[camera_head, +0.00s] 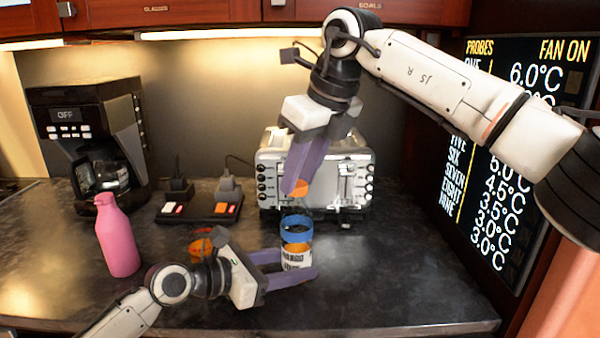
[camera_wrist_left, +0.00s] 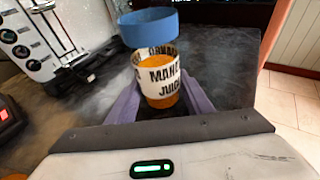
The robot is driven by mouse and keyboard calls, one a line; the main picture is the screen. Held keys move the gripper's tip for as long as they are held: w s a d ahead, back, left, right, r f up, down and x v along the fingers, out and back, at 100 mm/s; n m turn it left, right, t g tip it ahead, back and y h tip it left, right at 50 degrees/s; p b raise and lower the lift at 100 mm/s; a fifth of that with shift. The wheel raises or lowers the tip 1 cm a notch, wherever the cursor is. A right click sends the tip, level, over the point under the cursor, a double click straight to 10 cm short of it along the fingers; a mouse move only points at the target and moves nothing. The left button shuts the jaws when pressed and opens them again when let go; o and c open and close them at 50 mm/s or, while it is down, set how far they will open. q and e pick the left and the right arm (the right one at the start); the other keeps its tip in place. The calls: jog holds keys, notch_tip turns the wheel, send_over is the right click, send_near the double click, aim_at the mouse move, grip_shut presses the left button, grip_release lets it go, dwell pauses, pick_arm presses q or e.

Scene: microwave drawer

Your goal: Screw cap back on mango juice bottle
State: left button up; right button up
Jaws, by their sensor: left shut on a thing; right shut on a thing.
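The mango juice bottle (camera_head: 297,257) stands upright on the dark counter, with a white label and orange contents. A wide blue band (camera_head: 296,229) is at its top; it also shows in the left wrist view (camera_wrist_left: 148,28). My left gripper (camera_head: 312,265) is shut around the bottle's lower body from the left, with one finger on each side. My right gripper (camera_head: 297,188) comes down from above and is shut on a small orange piece that looks like the cap (camera_head: 301,187). This piece is above the blue band, apparently apart from it. The bottle's mouth is hard to make out.
A pink bottle (camera_head: 117,237) stands at the left, before a coffee maker (camera_head: 88,135). A toaster (camera_head: 270,165) is close behind the juice bottle. A tray with switches (camera_head: 198,207) and an orange object (camera_head: 200,245) lie left of it. The counter's front right is clear.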

jog(key=shift+f, duration=0.4)
dwell(0.7)
jog(key=o, duration=1.4)
jog(key=shift+r, duration=0.1)
jog(key=shift+r, duration=3)
pick_arm(q)
jog(key=o, duration=0.9)
jog(key=shift+c, duration=0.2)
jog(key=v, duration=1.2)
jog(key=shift+s+r, duration=0.1)
